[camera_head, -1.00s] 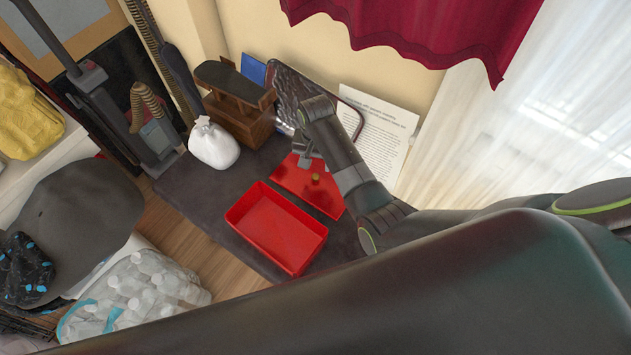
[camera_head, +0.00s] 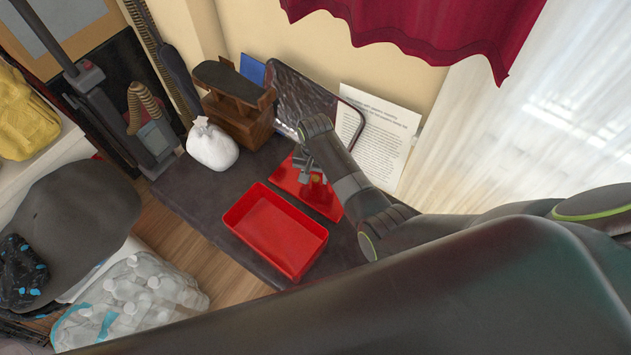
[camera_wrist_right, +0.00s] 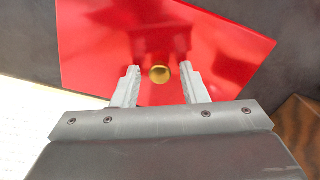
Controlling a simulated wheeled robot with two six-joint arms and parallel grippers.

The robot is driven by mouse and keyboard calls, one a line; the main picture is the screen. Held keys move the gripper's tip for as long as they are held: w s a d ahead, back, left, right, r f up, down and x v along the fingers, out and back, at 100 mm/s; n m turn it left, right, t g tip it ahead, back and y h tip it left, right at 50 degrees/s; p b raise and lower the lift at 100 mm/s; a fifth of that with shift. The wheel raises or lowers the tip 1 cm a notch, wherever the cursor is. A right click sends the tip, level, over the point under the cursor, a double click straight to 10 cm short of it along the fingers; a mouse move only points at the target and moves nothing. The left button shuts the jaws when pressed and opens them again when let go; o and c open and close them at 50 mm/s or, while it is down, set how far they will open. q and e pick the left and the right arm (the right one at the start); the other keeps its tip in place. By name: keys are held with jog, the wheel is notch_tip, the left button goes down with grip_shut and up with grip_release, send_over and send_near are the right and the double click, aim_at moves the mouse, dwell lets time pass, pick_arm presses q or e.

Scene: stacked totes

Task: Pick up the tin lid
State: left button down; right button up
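The tin lid (camera_wrist_right: 159,74) looks like a small round gold piece in the right wrist view. It lies on a flat red surface (camera_wrist_right: 95,45). My right gripper (camera_wrist_right: 160,70) is open, with one finger on each side of the tin lid and a gap visible on both sides. In the head view, my right gripper (camera_head: 314,182) is over the flat red piece (camera_head: 287,172), and I cannot make out the tin lid there. My left gripper is not in view.
An empty red tray (camera_head: 268,232) sits on the dark table (camera_head: 195,192) in front of the flat red piece. A white bag (camera_head: 212,147), a wooden box (camera_head: 240,115) and a dark framed panel (camera_head: 300,100) stand behind. A printed sheet (camera_head: 380,135) leans on the wall.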

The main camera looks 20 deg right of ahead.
grip_shut()
jog(key=shift+r, duration=0.1)
